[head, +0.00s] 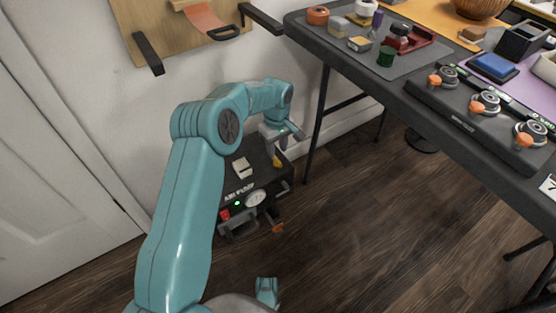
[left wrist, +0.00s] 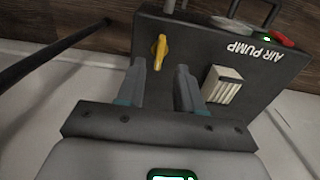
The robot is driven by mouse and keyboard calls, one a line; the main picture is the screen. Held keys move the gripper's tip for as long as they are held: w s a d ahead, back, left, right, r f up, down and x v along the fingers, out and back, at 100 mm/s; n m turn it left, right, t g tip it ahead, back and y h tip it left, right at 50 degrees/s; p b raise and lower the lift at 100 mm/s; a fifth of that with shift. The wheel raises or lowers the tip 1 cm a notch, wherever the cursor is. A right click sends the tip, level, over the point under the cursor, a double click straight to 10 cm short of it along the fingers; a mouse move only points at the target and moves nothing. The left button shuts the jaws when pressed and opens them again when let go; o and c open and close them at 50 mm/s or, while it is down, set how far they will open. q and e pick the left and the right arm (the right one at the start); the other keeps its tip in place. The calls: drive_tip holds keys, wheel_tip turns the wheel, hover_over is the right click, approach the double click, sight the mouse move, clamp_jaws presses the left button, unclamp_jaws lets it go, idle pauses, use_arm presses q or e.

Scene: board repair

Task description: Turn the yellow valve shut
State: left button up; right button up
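The air pump (head: 252,185) is a dark box standing on the floor against the wall. The yellow valve (left wrist: 159,51) is a small lever handle on the pump's dark top face in the left wrist view. It also shows as a small yellow piece just below my left gripper in the head view (head: 277,161). My left gripper (left wrist: 160,80) is open, with a finger to either side of the valve's line. The valve appears just beyond the fingertips, with nothing between them. In the head view my left gripper (head: 287,132) is above the pump's back right. My right gripper is not in view.
A pale ribbed block (left wrist: 221,85) sits on the pump beside the right finger. A round gauge (head: 256,198), a red button (head: 224,214) and an orange lever (head: 278,227) are at the pump's front. A dark table (head: 400,88) stands at right. The floor in front is clear.

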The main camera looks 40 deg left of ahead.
use_arm(q)
wheel_tip(320, 180, down, 5)
drive_tip(key=shift+r+b, duration=0.1)
drive_tip(key=shift+b, duration=0.55)
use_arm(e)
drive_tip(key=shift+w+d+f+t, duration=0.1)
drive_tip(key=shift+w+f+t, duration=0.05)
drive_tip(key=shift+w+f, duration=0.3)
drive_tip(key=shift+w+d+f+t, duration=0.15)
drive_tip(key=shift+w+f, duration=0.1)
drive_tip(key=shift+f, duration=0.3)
use_arm(q)
clamp_jaws()
